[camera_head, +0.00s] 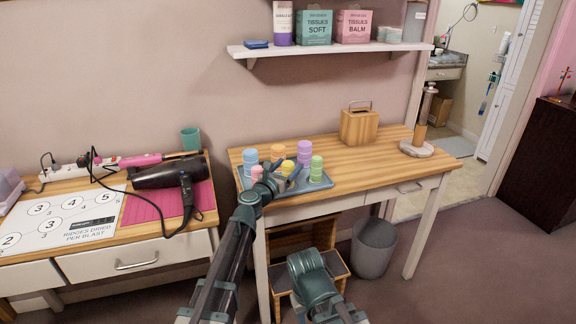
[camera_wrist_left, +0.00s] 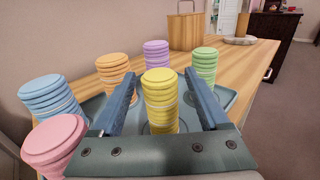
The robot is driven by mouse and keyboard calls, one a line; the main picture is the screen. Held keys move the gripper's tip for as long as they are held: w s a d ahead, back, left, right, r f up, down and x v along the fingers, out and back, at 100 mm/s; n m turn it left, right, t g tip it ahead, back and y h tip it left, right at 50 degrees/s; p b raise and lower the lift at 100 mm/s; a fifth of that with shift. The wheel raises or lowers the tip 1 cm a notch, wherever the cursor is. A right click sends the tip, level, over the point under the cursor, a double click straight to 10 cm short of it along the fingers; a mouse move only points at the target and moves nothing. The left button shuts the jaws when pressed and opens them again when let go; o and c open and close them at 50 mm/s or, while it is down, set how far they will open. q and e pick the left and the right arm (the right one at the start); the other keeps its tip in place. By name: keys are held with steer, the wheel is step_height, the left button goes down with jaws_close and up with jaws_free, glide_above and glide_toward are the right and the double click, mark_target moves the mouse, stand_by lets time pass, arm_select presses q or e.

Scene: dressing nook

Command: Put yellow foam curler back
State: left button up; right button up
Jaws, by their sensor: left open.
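The yellow foam curler (camera_wrist_left: 161,98) stands upright on the blue-grey tray (camera_wrist_left: 92,103), between the two fingers of my left gripper (camera_wrist_left: 165,95) in the left wrist view. Gaps show between the curler and the fingers, so the gripper is open around it. In the head view the yellow curler (camera_head: 288,167) shows just past my left gripper (camera_head: 283,178), on the tray (camera_head: 318,186). Pink (camera_wrist_left: 56,142), blue (camera_wrist_left: 50,97), orange (camera_wrist_left: 116,70), purple (camera_wrist_left: 156,54) and green (camera_wrist_left: 204,65) curlers stand around it. A gripper of my right arm cannot be made out.
The wooden table (camera_head: 375,155) also holds a wooden box with a handle (camera_head: 359,126) and a stand with a round base (camera_head: 417,148). A hair dryer (camera_head: 165,176) lies on the left table. A shelf (camera_head: 330,49) hangs above. A grey bin (camera_head: 373,248) stands below.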

arm_select(q)
steer(key=shift+r, duration=0.1)
steer(key=shift+r+p, duration=0.5)
steer(key=shift+p, duration=0.1)
steer(key=v, duration=1.2)
steer(key=shift+f, duration=0.1)
